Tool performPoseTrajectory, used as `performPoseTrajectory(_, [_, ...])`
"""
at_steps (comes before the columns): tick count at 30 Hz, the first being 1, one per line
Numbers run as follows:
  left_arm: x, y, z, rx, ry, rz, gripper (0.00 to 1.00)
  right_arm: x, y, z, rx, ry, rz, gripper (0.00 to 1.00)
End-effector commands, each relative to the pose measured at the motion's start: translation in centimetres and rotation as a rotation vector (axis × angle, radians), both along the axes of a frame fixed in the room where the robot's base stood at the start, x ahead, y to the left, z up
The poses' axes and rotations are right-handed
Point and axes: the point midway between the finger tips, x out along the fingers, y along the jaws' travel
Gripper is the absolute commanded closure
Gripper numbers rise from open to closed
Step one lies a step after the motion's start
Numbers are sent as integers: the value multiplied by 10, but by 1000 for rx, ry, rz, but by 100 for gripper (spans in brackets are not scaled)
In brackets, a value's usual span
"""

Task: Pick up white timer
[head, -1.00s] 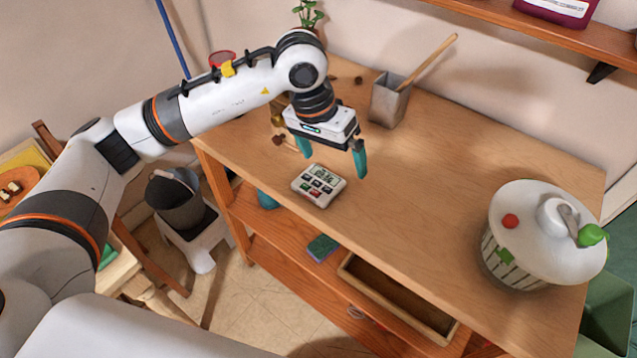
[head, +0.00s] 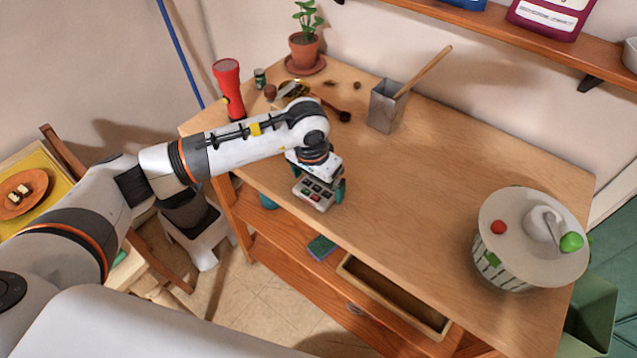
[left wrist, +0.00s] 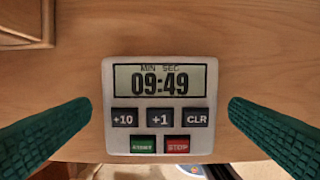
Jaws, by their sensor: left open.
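The white timer (head: 314,195) lies on the wooden workbench near its front edge, partly hidden by my left gripper in the head view. In the left wrist view the timer (left wrist: 160,105) shows face up, reading 09:49, with dark, green and red buttons. My left gripper (head: 318,187) is low over the timer. Its teal fingers are open in the left wrist view (left wrist: 160,115), one on each side of the timer with a gap to each. My right gripper is not in view.
A metal pot with a wooden stick (head: 387,106) stands behind. A red flashlight (head: 229,88) and a potted plant (head: 304,50) stand at the back left. A large lidded pot (head: 530,240) stands at the right. The bench between (head: 430,180) is clear.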

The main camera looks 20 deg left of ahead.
Motion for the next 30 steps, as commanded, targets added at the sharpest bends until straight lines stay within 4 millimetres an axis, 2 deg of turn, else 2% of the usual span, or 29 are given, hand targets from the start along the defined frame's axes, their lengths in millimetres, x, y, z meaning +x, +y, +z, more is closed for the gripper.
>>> performPoseTrajectory(3, [1,0,-9,0,1,1,0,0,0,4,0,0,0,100])
performPoseTrajectory(10, [2,0,-11,0,-1,0,0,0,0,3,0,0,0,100])
performPoseTrajectory(18, [2,0,-10,0,-1,0,41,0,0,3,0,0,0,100])
performPoseTrajectory(26, [2,0,-7,0,-2,1,42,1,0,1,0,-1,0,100])
performPoseTrajectory(30, [3,0,11,0,-7,-2,42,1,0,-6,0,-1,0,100])
